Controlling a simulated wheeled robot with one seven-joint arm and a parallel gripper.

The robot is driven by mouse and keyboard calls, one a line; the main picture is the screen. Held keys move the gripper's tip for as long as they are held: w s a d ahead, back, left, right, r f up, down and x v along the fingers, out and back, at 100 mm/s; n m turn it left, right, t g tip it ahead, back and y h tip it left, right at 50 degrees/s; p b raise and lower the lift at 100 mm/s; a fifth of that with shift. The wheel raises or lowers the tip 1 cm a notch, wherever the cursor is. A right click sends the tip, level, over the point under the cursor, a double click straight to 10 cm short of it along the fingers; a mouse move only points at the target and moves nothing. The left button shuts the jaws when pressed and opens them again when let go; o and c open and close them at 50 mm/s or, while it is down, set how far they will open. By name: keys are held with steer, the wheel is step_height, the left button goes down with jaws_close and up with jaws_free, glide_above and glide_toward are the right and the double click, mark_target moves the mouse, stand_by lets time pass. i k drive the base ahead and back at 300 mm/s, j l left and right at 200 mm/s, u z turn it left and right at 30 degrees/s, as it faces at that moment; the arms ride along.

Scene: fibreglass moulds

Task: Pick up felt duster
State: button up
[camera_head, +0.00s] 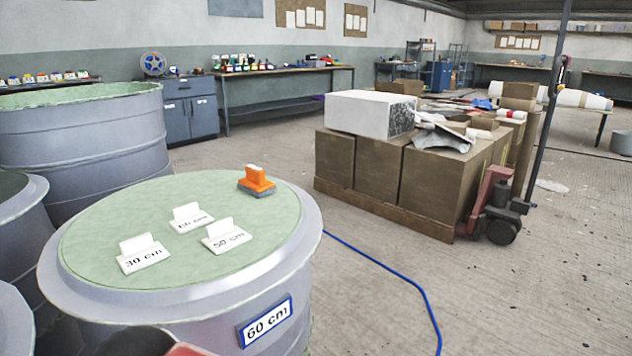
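The felt duster (257,181) has an orange body and handle over a grey felt base. It lies on the pale green round top (120,225) of the drum-like mould marked "60 cm" (266,322), near the far right part of the top. Nothing touches it from above. My gripper is not in view. A dark and reddish shape shows at the bottom edge, cut off by the frame; I cannot tell what it is.
White cards (144,254) stand on the same top, left of and nearer than the duster. Other large grey moulds (85,140) crowd the left side. Brown boxes (376,168) on a pallet stand at right. A blue hose (385,272) crosses the open floor.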

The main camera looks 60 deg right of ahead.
mark_target(255, 183)
steer(key=z, duration=0.4)
steer(key=k+z, duration=0.1)
steer(key=z, duration=0.3)
steer(key=k+z, duration=0.1)
steer(key=z, duration=0.7)
steer(key=i+l+u, duration=0.1)
steer(key=l, duration=0.25)
steer(key=i, duration=0.1)
